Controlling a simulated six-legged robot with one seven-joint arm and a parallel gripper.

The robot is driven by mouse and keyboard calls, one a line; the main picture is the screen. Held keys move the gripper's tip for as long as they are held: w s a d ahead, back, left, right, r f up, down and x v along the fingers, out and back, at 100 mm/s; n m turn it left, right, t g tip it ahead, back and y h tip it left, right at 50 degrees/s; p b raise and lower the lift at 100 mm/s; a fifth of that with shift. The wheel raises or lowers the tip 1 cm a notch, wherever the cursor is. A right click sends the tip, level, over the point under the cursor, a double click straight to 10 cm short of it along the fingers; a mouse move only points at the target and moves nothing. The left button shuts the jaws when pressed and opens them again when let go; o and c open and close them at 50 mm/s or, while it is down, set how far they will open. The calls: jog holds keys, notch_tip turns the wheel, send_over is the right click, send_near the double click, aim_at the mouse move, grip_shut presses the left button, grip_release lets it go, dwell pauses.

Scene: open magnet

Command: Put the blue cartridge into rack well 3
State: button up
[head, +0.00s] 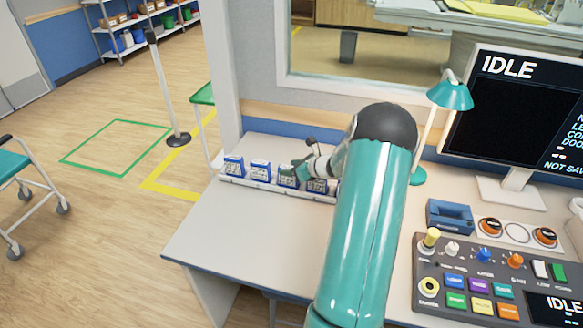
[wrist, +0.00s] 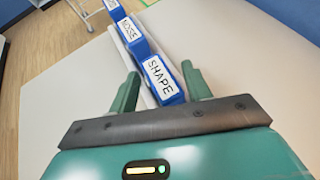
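Several blue cartridges with white labels stand in a row in a long white rack (head: 232,181) at the desk's back left edge. In the head view the leftmost cartridge (head: 234,166) and the one beside it (head: 260,170) show clearly; those further right are partly behind my gripper (head: 300,168). In the wrist view my gripper (wrist: 162,90) is open, its two green fingers on either side of a blue cartridge labelled SHAPE (wrist: 160,78). I cannot tell whether they touch it. Beyond it stands another cartridge (wrist: 132,38). Well numbers are not readable.
A blue slotted box (head: 450,216) sits on the desk to the right, behind a control panel (head: 480,275) with coloured buttons. A teal lamp (head: 449,94) and a monitor (head: 515,110) reading IDLE stand behind. The desk's front left is clear (head: 240,235).

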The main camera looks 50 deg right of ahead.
jog(key=shift+r, duration=0.1)
jog(key=shift+r, duration=0.4)
jog(key=a+v, duration=0.1)
jog(key=v, duration=1.1)
jog(key=w+a+r+n+g+y, duration=0.15)
jog(key=a+r+n, duration=0.35)
jog(key=a, duration=0.5)
jog(key=w+a+r+n+g+y, duration=0.1)
jog(key=a+r+n+g, duration=0.15)
jog(key=a+n, duration=0.5)
jog(key=w+a+r+n+g+y, duration=0.15)
jog(key=a+r+n, duration=0.3)
jog(key=a, duration=0.65)
jog(key=s+a+r+n+h, duration=0.2)
jog(key=s+a+n, duration=0.6)
jog(key=n, duration=0.1)
jog(key=s+a+r+n+g+h, duration=0.1)
jog(key=s+a+r+n+h, duration=0.2)
jog(key=s+a+n, duration=0.5)
jog(key=shift+r+n, duration=0.25)
jog(key=shift+n, duration=0.25)
jog(key=shift+c, duration=0.4)
